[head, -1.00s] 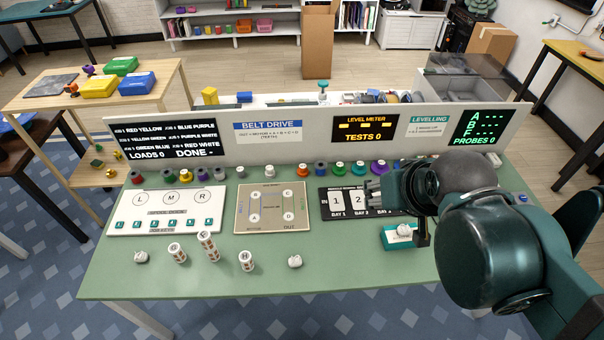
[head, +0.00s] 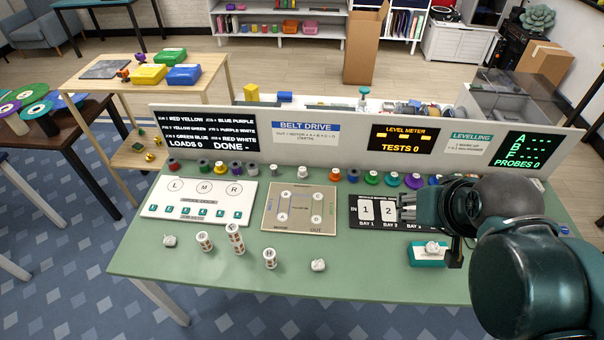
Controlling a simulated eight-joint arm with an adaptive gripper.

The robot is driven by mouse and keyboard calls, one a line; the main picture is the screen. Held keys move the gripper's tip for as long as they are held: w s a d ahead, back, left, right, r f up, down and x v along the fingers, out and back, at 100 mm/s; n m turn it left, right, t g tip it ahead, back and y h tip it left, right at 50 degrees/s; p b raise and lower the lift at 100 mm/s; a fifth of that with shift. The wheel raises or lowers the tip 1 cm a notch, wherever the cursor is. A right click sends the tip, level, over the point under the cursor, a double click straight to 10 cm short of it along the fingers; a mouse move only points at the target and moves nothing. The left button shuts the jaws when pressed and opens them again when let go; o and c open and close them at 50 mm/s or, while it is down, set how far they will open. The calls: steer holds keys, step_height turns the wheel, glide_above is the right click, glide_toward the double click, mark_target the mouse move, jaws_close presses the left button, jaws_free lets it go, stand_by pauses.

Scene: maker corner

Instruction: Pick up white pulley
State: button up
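A row of small coloured pulleys stands along the back of the green table (head: 200,275), at the foot of the long display panel. A whitish pulley (head: 305,172) stands near the middle of this row, behind the belt drive board.
The belt drive board (head: 273,207) and a white L-M-R board (head: 160,208) lie on the table. Several white patterned cylinders (head: 235,238) and pale lumps (head: 318,265) stand in front. The display panel (head: 350,150) rises behind the pulleys. The table's front strip is mostly free.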

steer(key=shift+c, duration=0.6)
steer(key=m+g+h, duration=0.1)
steer(key=m+g, duration=0.5)
steer(key=m, duration=0.3)
glide_above(300, 170)
steer(key=f, duration=2.9)
steer(key=shift+s+d+f+b, duration=0.1)
steer(key=shift+s+d+b, duration=0.15)
steer(key=shift+b, duration=0.15)
steer(key=shift+w+a+f, duration=0.1)
steer(key=shift+a+f, duration=0.1)
steer(key=shift+f, duration=0.15)
steer(key=shift+f, duration=0.1)
